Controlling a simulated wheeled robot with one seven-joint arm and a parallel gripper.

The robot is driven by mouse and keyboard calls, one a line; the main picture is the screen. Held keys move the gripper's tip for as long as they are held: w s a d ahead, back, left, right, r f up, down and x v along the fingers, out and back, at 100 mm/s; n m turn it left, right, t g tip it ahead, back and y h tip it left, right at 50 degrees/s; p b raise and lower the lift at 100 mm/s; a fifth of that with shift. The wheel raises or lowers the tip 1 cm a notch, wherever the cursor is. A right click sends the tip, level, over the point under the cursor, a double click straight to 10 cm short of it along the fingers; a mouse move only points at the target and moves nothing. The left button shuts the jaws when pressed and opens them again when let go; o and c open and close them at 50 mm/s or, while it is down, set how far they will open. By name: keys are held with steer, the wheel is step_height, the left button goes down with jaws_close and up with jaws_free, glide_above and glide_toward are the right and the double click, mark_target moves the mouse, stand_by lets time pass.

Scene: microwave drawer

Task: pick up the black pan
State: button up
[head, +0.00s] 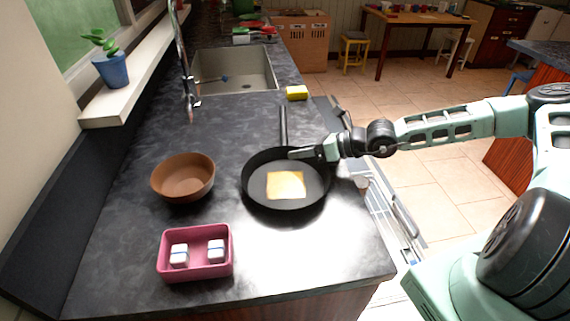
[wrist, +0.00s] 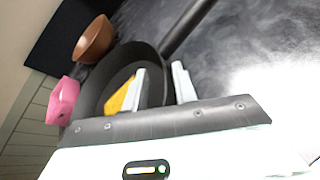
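The black pan (head: 258,190) sits on the dark counter, its handle (head: 283,126) pointing toward the sink. A yellow square slice (head: 286,185) lies flat in it. My gripper (head: 296,153) reaches in from the right at the pan's far right rim, near the handle base. In the wrist view, my gripper (wrist: 160,83) has its fingers apart, one over the inside of the pan (wrist: 122,68) and one outside it. The rim passes between them with visible gaps. Whether a finger touches the pan is unclear. The handle (wrist: 186,27) extends up and right there.
A brown bowl (head: 183,178) stands left of the pan. A pink tray (head: 196,275) with two small white items stands at the front left. A yellow sponge (head: 297,92) lies near the sink (head: 235,70). An open appliance door or drawer (head: 395,215) lies below the counter's right edge.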

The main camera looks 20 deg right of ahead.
jaws_close()
steer(key=shift+f, duration=0.1)
stand_by(1.2)
